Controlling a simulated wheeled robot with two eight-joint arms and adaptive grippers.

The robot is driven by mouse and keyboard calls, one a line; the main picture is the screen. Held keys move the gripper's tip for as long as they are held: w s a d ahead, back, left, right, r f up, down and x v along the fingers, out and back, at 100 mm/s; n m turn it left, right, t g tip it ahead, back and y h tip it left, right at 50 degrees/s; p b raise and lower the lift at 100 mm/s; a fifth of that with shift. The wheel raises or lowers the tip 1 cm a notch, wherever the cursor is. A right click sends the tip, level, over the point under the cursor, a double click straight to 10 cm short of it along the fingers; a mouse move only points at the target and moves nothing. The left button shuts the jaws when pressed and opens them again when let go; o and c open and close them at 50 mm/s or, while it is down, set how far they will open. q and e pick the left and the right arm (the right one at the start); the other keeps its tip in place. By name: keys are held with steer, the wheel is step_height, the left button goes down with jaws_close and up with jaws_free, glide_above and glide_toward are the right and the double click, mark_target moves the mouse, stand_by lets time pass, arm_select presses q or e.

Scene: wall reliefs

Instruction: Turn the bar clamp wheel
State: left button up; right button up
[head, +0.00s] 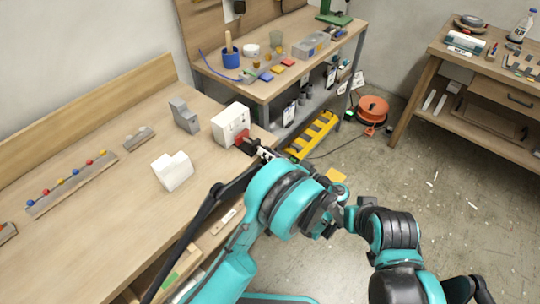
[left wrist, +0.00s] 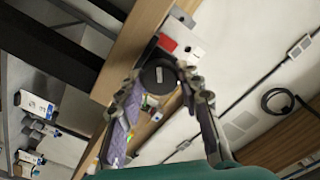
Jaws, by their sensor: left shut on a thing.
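My left gripper (head: 262,152) is at the near right edge of the long wooden bench, beside a white block (head: 230,124). In the left wrist view, its two fingers close around a dark round wheel (left wrist: 158,76) with a small pale mark on its face. The wheel is largely hidden by my gripper in the head view. A red part (head: 242,136) sits between the white block and the dark piece at my gripper. The red part also shows in the left wrist view (left wrist: 167,43), behind the wheel. My right gripper cannot be made out.
The bench (head: 90,215) holds a grey stepped block (head: 184,115), a white angled block (head: 172,171) and a rail with coloured knobs (head: 68,184). A second workbench (head: 268,95) with small items stands behind. An orange cable reel (head: 372,108) lies on the floor.

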arm_select(q)
steer(key=shift+m, duration=0.3)
steer(key=o, duration=1.2)
steer(key=shift+c, duration=0.2)
